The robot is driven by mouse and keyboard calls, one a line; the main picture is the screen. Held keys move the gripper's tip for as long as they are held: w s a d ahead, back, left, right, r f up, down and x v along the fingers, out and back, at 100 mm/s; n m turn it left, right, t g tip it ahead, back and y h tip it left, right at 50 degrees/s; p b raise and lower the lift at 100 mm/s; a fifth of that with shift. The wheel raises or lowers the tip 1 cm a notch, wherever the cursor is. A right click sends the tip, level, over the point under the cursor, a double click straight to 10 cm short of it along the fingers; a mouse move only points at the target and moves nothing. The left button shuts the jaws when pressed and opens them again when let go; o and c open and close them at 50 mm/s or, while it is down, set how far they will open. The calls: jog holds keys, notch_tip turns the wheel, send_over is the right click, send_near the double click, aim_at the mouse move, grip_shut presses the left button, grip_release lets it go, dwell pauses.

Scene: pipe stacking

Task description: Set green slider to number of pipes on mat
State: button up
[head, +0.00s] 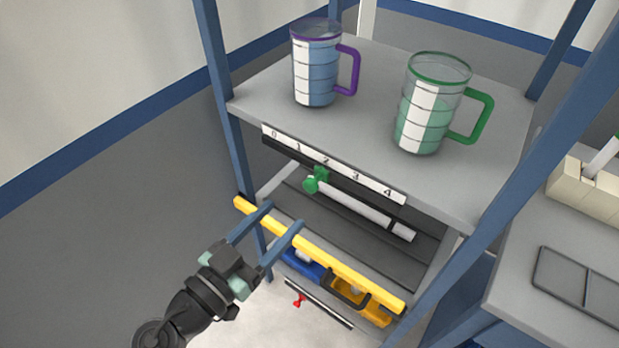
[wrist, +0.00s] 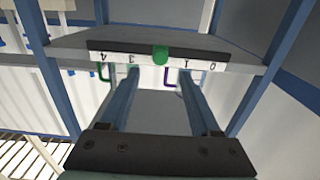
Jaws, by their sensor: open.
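The green slider (head: 316,180) is a green knob on a black rail under a white scale (head: 334,164) numbered 0 to 4. It sits at about the 2. In the wrist view the green slider (wrist: 160,55) shows between the 3 and the 1 of the upside-down scale. My gripper (head: 284,215) is open and empty, in front of and below the slider. In the wrist view its fingers (wrist: 159,70) flank the knob in the picture, apart from it. A grey pipe (head: 352,212) shows over a dark ribbed mat (head: 310,205) on the shelf below; the mat is partly hidden.
A purple-handled mug (head: 316,72) and a green-handled mug (head: 427,112) stand on the top shelf. A yellow bar (head: 345,273) crosses below the mat, near my fingers. Blue and yellow bins and a red slider (head: 299,300) are lower. Blue posts frame the rack.

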aim_at(308, 189)
jog(key=p+x, duration=0.1)
jog(key=x, duration=0.8)
jog(key=shift+w+d, duration=0.1)
grip_shut()
dwell(1.1)
